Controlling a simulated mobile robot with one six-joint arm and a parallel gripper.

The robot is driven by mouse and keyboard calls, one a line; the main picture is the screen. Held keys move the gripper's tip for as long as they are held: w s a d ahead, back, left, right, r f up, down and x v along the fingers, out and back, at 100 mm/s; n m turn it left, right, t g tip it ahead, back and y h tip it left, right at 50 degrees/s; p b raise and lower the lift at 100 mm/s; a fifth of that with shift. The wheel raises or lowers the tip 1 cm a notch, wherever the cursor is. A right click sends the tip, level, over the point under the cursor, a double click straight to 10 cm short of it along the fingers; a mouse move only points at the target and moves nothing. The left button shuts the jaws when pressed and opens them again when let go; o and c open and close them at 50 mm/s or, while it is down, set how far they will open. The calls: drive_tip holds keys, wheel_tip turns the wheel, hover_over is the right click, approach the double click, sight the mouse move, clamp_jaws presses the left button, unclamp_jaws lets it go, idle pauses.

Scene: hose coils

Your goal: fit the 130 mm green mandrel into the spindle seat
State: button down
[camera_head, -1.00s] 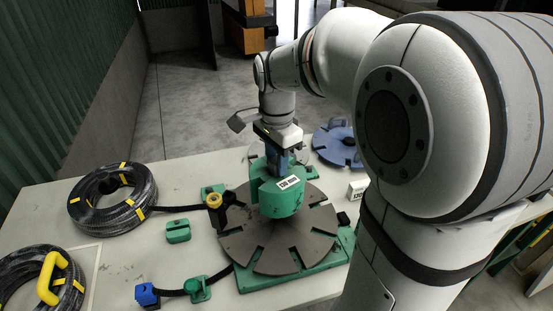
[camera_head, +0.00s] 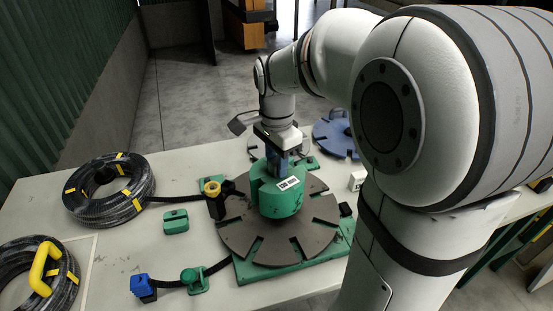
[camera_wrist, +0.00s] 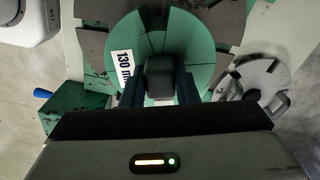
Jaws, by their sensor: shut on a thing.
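The green mandrel (camera_head: 281,201), with a white label, sits upright over the centre of the dark slotted spindle plate (camera_head: 250,240). In the wrist view the mandrel (camera_wrist: 201,57) shows from above, its label reading 130 mm. My gripper (camera_head: 277,172) is above the mandrel and shut on its dark top grip post, which shows between the fingers in the wrist view (camera_wrist: 160,80). The spindle seat is hidden under the mandrel. I cannot tell whether the mandrel's underside touches the plate or is fully seated.
Two black hose coils with yellow bands, one at the back left (camera_head: 110,188) and one at the front left (camera_head: 62,275), lie on the table. A green block (camera_head: 176,222), a blue clamp (camera_head: 143,288) and a yellow-topped post (camera_head: 212,190) stand near the plate. A blue slotted disc (camera_head: 335,135) lies behind.

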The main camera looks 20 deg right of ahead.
drive_tip(key=shift+f+b, duration=0.5)
drive_tip(key=shift+f, duration=0.3)
drive_tip(key=shift+f+b, duration=0.8)
drive_tip(key=shift+f, duration=0.3)
idle(0.5)
drive_tip(key=c, duration=0.8)
unclamp_jaws()
drive_tip(key=shift+r, duration=0.1)
drive_tip(key=shift+r+p, duration=1.85)
drive_tip(key=shift+r, duration=0.3)
drive_tip(key=shift+r, duration=3.9)
